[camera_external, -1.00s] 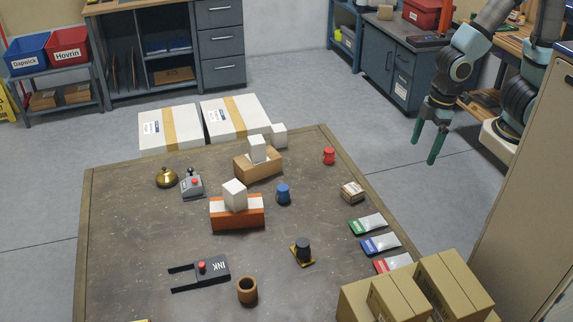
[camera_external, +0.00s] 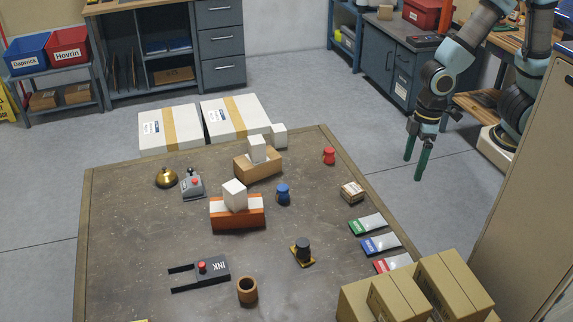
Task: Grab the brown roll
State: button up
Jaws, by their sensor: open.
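A brown roll (camera_external: 247,291) stands upright near the front of the table, with its dark hollow opening facing up.
The table (camera_external: 130,225) also bears an orange box (camera_external: 237,218), a blue piece (camera_external: 283,195), a black stamp (camera_external: 302,251) and a red piece (camera_external: 329,156). Sachets (camera_external: 380,243) lie along the right edge. Cardboard boxes (camera_external: 445,285) stand at the front right.

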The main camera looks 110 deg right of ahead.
jog(key=w+a+f+m+t+y+b, duration=0.1)
jog(key=w+a+f+m+y+b, duration=0.25)
jog(key=w+f+b, duration=0.35)
jog(key=w+a+f+m+t+y+b, duration=0.1)
jog(key=w+a+f+m+y+b, duration=0.3)
jog(key=w, duration=0.6)
jog(key=w+a+f+m+t+y+b, duration=0.1)
jog(key=w+a+f+m+b, duration=0.1)
jog(key=w+f+m+b, duration=0.45)
jog(key=m+t+y+b, duration=0.4)
jog(key=m+t+b, duration=0.2)
jog(key=m+t, duration=0.3)
send_near(246, 285)
notch_tip(246, 285, up, 8)
jog(key=w+a+m, duration=0.1)
jog(key=w+a, duration=0.1)
jog(key=shift+g+h, duration=0.25)
jog(key=shift+g, duration=0.05)
jog(key=f, duration=0.7)
jog(key=shift+w+a+f+p, duration=0.15)
jog(key=shift+w+f+p, duration=0.1)
jog(key=shift+p, duration=0.1)
jog(key=shift+p+x, duration=0.35)
jog(key=shift+x, duration=2.95)
jog(key=shift+f, duration=0.1)
jog(key=c, duration=1.5)
